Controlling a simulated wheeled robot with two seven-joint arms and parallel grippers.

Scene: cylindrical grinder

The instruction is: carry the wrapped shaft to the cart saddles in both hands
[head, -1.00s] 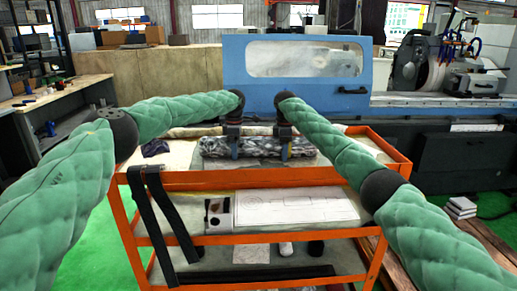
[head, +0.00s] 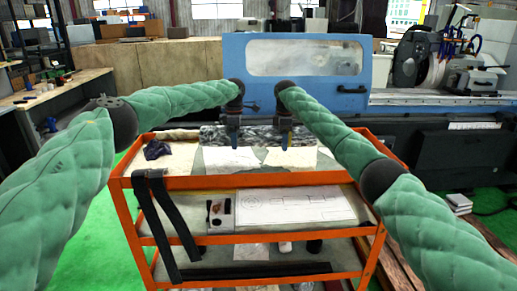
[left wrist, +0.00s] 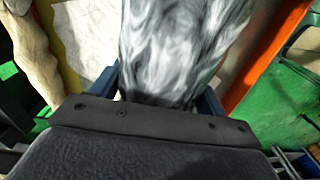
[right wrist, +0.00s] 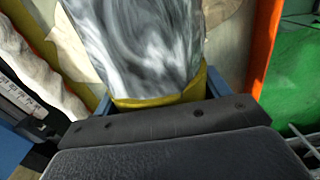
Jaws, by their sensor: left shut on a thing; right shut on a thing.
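The wrapped shaft (head: 259,134), in mottled grey, black and white wrapping, lies crosswise over the back part of the orange cart's top (head: 216,181) in the head view. My left gripper (head: 233,141) is shut on it left of its middle. My right gripper (head: 285,142) is shut on it towards its right end. The wrapping also fills the middle of the left wrist view (left wrist: 180,50) and the right wrist view (right wrist: 140,45). A yellow band (right wrist: 160,101) shows at the right jaws. I cannot make out the cart saddles, nor whether the shaft touches anything below.
Pale sheets (head: 289,157) lie on the cart top in front of the shaft. A dark cloth (head: 157,149) lies at its left, and black straps (head: 165,225) hang over the front left edge. The grinder's blue door (head: 305,75) stands close behind.

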